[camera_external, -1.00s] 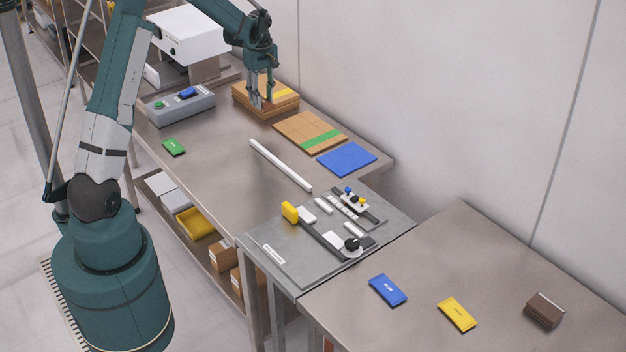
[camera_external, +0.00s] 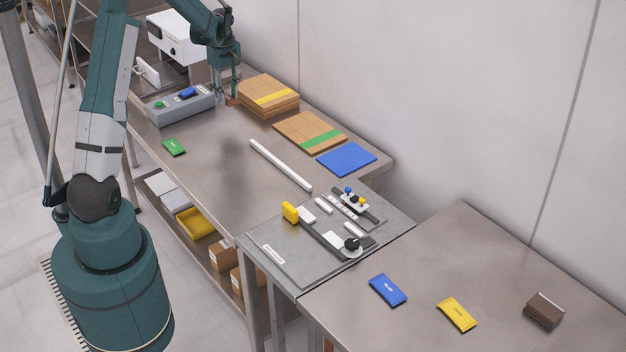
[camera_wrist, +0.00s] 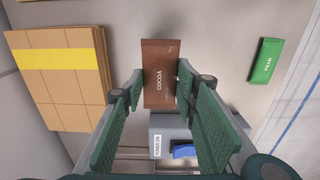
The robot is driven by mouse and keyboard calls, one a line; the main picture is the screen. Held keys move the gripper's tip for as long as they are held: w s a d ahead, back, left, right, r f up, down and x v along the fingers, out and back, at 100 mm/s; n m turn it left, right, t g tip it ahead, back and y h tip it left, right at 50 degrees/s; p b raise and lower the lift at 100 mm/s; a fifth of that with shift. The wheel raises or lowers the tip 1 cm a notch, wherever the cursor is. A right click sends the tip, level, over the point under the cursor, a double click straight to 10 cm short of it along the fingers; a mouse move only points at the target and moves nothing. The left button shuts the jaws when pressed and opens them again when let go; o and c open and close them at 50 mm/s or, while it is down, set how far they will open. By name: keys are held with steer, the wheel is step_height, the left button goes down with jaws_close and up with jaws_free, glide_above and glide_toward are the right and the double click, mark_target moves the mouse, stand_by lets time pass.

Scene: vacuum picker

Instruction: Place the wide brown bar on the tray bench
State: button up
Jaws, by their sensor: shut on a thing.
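A wide brown bar marked COCOA (camera_wrist: 160,75) sits between the fingers of my gripper (camera_wrist: 158,85) in the wrist view. My gripper is shut on it. In the external view my gripper (camera_external: 226,100) is at the back left of the long bench (camera_external: 205,150), between the grey button box and the cardboard stack. Only a small brown edge of the bar (camera_external: 232,101) shows there. The bar seems to be just above the bench top, but the gap is hard to judge. Which surface is the tray bench is not labelled.
A cardboard stack (camera_external: 268,97) stands right of my gripper, and a grey button box (camera_external: 180,104) left. A green bar (camera_external: 174,147) lies in front. A fixture plate (camera_external: 300,265) is further right. The right bench (camera_external: 420,270) holds blue, yellow and dark brown items with free room between.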

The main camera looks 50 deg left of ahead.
steer(key=shift+f, duration=0.1)
glide_above(230, 124)
steer(key=shift+d+f, duration=0.15)
steer(key=shift+f, duration=2.9)
steer(key=shift+f+b, duration=0.1)
steer(key=shift+b, duration=0.2)
steer(key=shift+f, duration=1.75)
steer(key=shift+f, duration=0.15)
steer(key=o, duration=0.9)
steer(key=shift+r, duration=0.2)
step_height(230, 124, up, 12)
steer(key=shift+f+p, duration=0.1)
steer(key=shift+p, duration=0.25)
